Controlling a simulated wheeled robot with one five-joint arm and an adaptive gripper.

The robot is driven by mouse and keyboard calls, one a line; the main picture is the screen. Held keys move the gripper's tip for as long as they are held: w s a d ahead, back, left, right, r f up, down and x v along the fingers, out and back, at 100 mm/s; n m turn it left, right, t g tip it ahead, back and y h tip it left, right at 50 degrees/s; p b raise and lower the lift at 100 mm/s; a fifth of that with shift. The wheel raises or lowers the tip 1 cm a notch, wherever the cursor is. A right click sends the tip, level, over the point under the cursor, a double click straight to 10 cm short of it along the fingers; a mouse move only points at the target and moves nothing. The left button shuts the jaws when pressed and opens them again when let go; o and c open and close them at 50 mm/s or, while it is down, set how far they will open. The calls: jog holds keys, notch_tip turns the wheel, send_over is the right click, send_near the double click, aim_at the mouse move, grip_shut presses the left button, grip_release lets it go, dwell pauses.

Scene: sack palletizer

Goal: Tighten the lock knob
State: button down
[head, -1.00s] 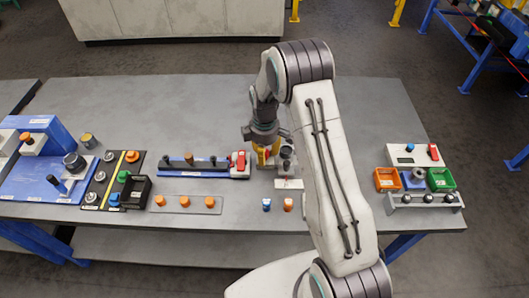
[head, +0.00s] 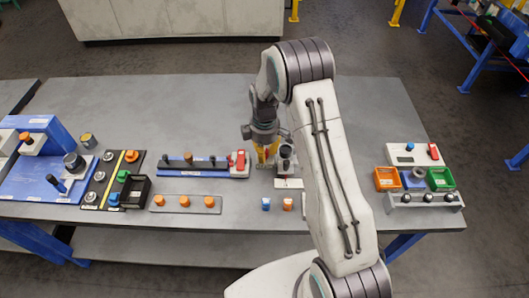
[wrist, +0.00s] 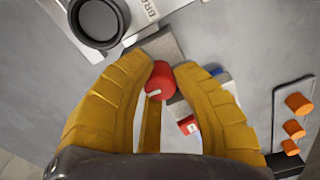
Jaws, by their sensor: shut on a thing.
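The lock knob is the round red knob (wrist: 160,80) with a white mark, seen in the wrist view between my two yellow fingers. My gripper (wrist: 166,78) is shut on it, with the fingertips at its sides. The knob sits at the end of a grey block (wrist: 160,46). In the head view my gripper (head: 265,156) points down at the table, just right of the red part (head: 239,160) on the blue rail, and the fingers hide the knob there.
A dark round cup (head: 286,151) on a white labelled plate (head: 289,183) stands close to the right of my gripper. The blue rail (head: 195,173) with upright pegs lies to the left. A grey strip with orange knobs (head: 185,211) lies nearer. The table behind is clear.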

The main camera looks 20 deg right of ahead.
jog(key=shift+f, duration=0.15)
jog(key=m+b, duration=0.2)
jog(key=m, duration=0.1)
jog(key=shift+f, duration=0.1)
jog(key=m+b, duration=0.2)
jog(key=m, duration=0.3)
jog(key=m+b, duration=0.2)
jog(key=m, duration=0.2)
jog(key=shift+m+b, duration=0.3)
jog(key=shift+m, duration=1.4)
jog(key=shift+r, duration=0.2)
jog(key=c, duration=1.3)
grip_release()
jog(key=shift+w, duration=0.1)
